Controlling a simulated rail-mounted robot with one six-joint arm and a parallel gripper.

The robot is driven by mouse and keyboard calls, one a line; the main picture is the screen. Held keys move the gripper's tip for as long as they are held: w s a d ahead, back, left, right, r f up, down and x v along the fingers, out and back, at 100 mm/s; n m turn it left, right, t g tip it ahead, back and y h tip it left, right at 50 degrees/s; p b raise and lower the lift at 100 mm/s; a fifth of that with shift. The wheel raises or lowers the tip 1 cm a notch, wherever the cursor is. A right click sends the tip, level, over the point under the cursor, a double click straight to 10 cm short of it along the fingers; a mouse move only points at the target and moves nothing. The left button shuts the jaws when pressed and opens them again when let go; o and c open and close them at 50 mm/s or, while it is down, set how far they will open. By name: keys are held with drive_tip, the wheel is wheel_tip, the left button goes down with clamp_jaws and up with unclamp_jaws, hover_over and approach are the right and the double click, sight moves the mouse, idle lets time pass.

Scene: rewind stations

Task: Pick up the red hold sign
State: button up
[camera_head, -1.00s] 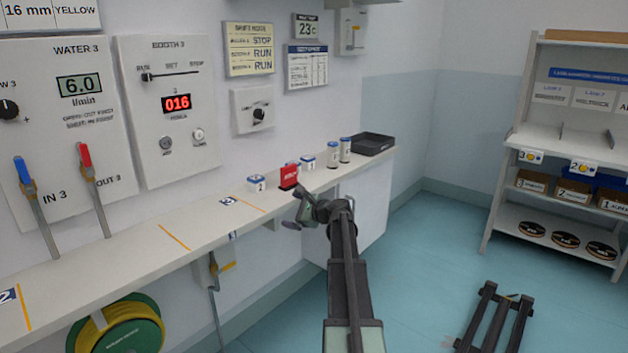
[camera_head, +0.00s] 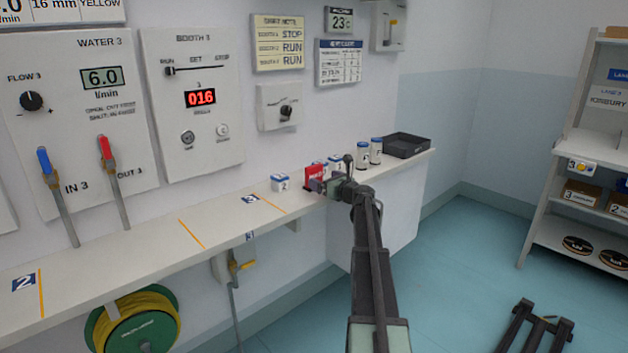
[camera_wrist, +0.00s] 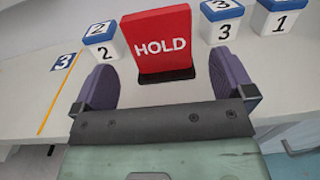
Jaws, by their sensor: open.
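The red hold sign (camera_wrist: 160,42) stands upright on a dark base on the white shelf, with HOLD facing me in the wrist view. In the head view the sign (camera_head: 313,175) is partly hidden behind my gripper. My gripper (camera_wrist: 165,85) is open, with its two purple fingers apart, one to the left and one to the right of the sign's lower part. The sign's face lies just beyond the fingertips, and the gripper is not closed on it. In the head view my gripper (camera_head: 325,184) is at the sign, above the shelf edge.
A block marked 2 (camera_wrist: 103,45) stands left of the sign, with blocks marked 3 (camera_wrist: 224,28) and 1 (camera_wrist: 280,18) to its right. White canisters (camera_head: 376,150) and a black tray (camera_head: 407,144) stand farther right on the shelf (camera_head: 130,247).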

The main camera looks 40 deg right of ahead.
sight(316, 175)
drive_tip(key=w, duration=0.5)
drive_tip(key=shift+w+a, duration=0.1)
drive_tip(key=shift+w, duration=0.05)
drive_tip(key=c, duration=0.9)
